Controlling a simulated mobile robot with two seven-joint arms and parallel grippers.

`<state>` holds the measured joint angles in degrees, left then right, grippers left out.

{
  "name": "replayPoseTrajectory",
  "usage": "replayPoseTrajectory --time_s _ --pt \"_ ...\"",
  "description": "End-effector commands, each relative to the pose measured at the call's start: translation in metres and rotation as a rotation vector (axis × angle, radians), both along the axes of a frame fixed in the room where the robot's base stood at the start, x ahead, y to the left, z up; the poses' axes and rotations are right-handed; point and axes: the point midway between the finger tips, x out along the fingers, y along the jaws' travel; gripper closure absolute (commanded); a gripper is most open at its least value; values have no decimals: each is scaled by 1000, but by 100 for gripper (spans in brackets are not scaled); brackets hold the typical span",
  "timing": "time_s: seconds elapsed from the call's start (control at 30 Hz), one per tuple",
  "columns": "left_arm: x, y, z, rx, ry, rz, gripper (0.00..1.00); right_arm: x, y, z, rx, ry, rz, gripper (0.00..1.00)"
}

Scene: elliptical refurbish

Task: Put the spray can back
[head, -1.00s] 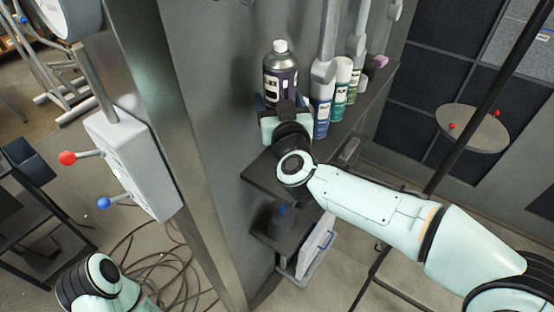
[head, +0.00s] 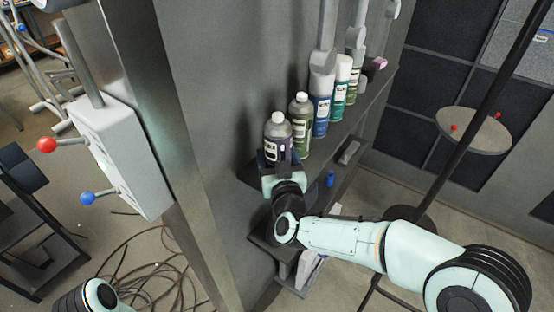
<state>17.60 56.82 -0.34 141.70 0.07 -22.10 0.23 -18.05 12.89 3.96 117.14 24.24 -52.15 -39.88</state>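The spray can (head: 278,138), dark purple with a grey top and pale cap, stands upright at the near left end of the shelf row in the head view. My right gripper (head: 277,160) is around its lower part and appears shut on it. The gripper hides the can's base, so I cannot tell whether it touches the shelf. A green-grey bottle (head: 301,126) stands just behind and right of the can. My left arm shows only at the bottom left; its gripper is out of view.
The wall shelf (head: 352,124) also holds a blue can (head: 321,112), a teal can (head: 341,90) and a green can (head: 354,85). A lower shelf (head: 338,178) holds a small blue-capped item. A lever box (head: 118,150) with red and blue knobs stands left.

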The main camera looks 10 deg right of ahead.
Motion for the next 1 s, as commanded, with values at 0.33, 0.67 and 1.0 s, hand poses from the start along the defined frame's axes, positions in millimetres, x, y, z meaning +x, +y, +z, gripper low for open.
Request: replayPoseTrajectory --time_s 0.33,0.67,1.0 --pt "-1 0 -1 0 1 0 100 0 0 -2 1 -6 0 63" --pt "-1 0 -3 0 1 0 100 0 0 -5 1 -2 0 1" --pt "-3 0 -6 0 3 0 100 -22 1 -3 0 -2 3 1"
